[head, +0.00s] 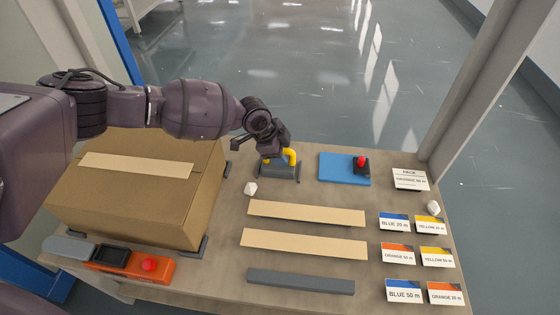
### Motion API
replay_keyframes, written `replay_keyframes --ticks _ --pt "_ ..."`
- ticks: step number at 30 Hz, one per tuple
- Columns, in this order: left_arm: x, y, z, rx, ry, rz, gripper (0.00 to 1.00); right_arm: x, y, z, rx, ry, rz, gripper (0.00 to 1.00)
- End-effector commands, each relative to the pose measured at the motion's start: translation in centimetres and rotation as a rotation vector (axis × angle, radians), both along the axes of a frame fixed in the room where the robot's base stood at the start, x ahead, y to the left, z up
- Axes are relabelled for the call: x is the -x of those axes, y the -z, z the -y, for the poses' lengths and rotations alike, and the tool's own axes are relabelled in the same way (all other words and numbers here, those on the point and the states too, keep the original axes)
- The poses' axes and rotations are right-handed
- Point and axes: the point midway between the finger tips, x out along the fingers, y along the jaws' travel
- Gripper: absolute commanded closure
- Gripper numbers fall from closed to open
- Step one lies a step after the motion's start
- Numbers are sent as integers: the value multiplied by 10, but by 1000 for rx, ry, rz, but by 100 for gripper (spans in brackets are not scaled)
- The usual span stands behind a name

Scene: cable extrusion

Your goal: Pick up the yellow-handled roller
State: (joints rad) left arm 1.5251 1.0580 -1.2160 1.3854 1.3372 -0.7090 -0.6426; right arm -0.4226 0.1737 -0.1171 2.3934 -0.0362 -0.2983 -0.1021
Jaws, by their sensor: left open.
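The yellow-handled roller (281,172) stands at the far edge of the table, a dark grey body with a bent yellow handle (291,155). My left arm comes in from the left over the cardboard box. My left gripper (262,150) is open and empty, just above and a little left of the roller. Its fingers hide part of the handle. Whether they touch the handle I cannot tell. My right gripper is not in view.
A taped cardboard box (140,205) fills the left side. An orange device with a red button (150,265) lies in front of it. Two tan strips (305,213), a grey bar (300,282), a blue pad (337,168) and several labelled cards (404,291) cover the middle and right.

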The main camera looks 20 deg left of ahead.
Motion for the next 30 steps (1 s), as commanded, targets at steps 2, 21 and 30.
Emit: replay_keyframes --ticks 2,21,30 --pt "0 -2 0 0 -1 2 50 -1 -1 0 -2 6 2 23" --pt "-1 -3 0 0 0 2 100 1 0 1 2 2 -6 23" --pt "-3 -42 0 1 -1 12 100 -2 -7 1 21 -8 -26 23"
